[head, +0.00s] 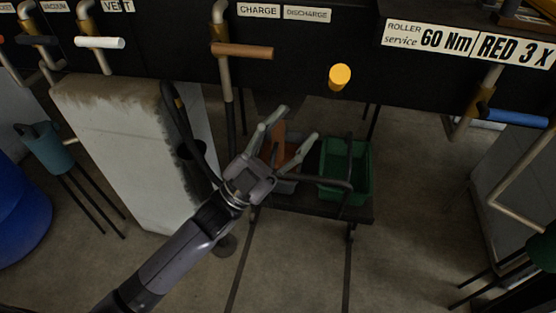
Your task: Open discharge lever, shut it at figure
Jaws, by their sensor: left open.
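A "DISCHARGE" label (307,14) sits on the dark panel, beside a "CHARGE" label (258,10). A lever with a brown handle (242,50) is on a pipe just left of both labels; its handle points right, roughly level. Which label belongs to it I cannot tell for sure. My left gripper (298,123) is open and empty, below and to the right of the brown handle and apart from it. No figure or gauge reading is visible. My right gripper is not in view.
A yellow round-ended knob (340,77) sticks out of the panel. White (100,43) and blue (517,116) handles flank the brown one. Below stands a dark cart (300,204) with a green bin (357,195). A pale stained block (125,140) stands left.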

